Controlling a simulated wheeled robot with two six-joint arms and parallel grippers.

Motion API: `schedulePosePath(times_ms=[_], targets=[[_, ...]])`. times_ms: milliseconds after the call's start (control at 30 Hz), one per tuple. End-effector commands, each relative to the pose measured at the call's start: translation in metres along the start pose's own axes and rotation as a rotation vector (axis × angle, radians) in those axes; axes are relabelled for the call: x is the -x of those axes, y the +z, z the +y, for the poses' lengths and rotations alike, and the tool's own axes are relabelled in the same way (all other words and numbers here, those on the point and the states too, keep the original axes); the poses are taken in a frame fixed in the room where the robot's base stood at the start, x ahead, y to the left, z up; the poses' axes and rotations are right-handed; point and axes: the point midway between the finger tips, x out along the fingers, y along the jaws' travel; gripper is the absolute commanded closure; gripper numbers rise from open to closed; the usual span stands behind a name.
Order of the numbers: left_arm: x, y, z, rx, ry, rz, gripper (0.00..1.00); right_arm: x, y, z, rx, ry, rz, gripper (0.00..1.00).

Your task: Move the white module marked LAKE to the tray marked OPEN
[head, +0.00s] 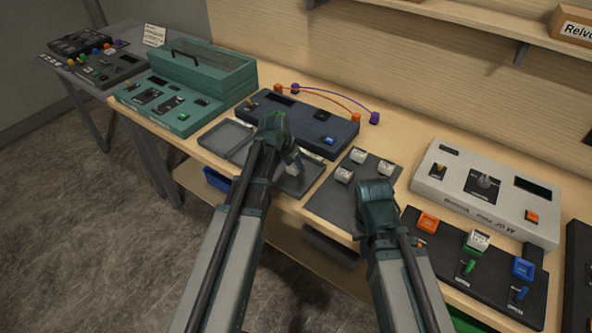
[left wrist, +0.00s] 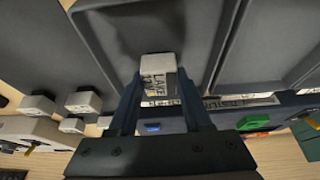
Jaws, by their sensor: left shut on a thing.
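My left gripper (head: 291,162) is shut on a white module (head: 293,169). In the left wrist view, the gripper (left wrist: 158,92) holds this module (left wrist: 158,72), and its side lettering appears to read LAKE. The module is over or in the right one of two grey trays (head: 312,172); I cannot tell whether it touches the floor of this tray (left wrist: 145,28). The other tray (head: 226,134) lies to the left and looks empty. Tray labels are partly hidden and not readable. My right gripper (head: 376,188) is at the dark mat; its fingers are hidden.
Several white modules (head: 357,156) stand on the dark mat (head: 329,202) to the right. A dark blue console (head: 300,118) with cables lies behind the trays. A green console (head: 180,108) is left, a light grey console (head: 487,190) and a black switch panel (head: 480,270) right.

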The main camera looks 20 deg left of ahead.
Motion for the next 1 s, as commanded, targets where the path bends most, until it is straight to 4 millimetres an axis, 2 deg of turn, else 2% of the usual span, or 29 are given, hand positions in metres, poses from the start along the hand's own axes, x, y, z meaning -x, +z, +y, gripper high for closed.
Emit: schedulePosePath(times_ms=[33, 267, 400, 433, 600, 1000], targets=[[-0.0047, 0.0024, -0.0009, 0.000, 0.000, 0.000, 1.00, -0.0053, -0.0003, -0.0005, 0.000, 0.000, 0.000, 1.00], [-0.0022, 0.0013, -0.0007, 0.000, 0.000, 0.000, 1.00, -0.0025, -0.0001, -0.0003, 0.000, 0.000, 0.000, 1.00], [-0.0065, 0.0031, -0.0006, 0.000, 0.000, 0.000, 1.00, -0.0072, -0.0004, -0.0007, 0.000, 0.000, 0.000, 1.00], [-0.0062, 0.0030, -0.0006, 0.000, 0.000, 0.000, 0.49, -0.0069, -0.0004, -0.0007, 0.000, 0.000, 0.000, 1.00], [-0.0051, 0.0024, -0.0006, 0.000, 0.000, 0.000, 0.21, -0.0057, -0.0003, -0.0006, 0.000, 0.000, 0.000, 1.00], [-0.0021, 0.0012, -0.0005, 0.000, 0.000, 0.000, 0.21, -0.0024, -0.0001, -0.0002, 0.000, 0.000, 0.000, 1.00]])
